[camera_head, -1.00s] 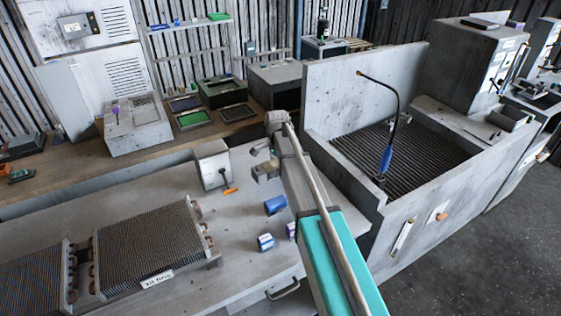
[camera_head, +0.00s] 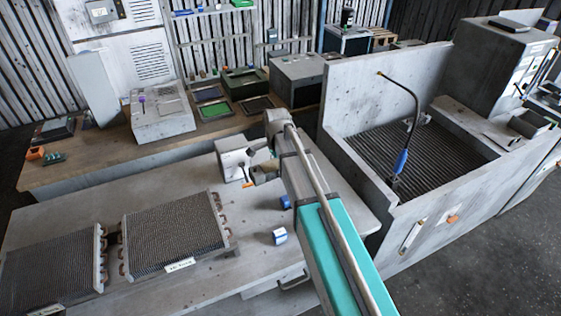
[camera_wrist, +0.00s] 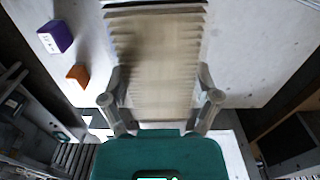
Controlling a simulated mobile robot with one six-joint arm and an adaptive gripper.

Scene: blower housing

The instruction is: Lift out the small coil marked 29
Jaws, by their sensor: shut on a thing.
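My gripper (camera_wrist: 163,103) is shut on a tan, blurred piece with ridged, fin-like side edges (camera_wrist: 157,60), which fills the space between the fingers in the wrist view. No number can be read on it. In the head view my gripper (camera_head: 257,163) is beside a small white box (camera_head: 234,158) and partly overlaps it. A little of a tan piece shows at its jaws. I cannot tell whether the held piece touches anything.
Two large finned coils, one left (camera_head: 50,272) and one right (camera_head: 175,236), lie on the grey bench. Their tags are unreadable. A walled, grated basin (camera_head: 395,205) stands right.

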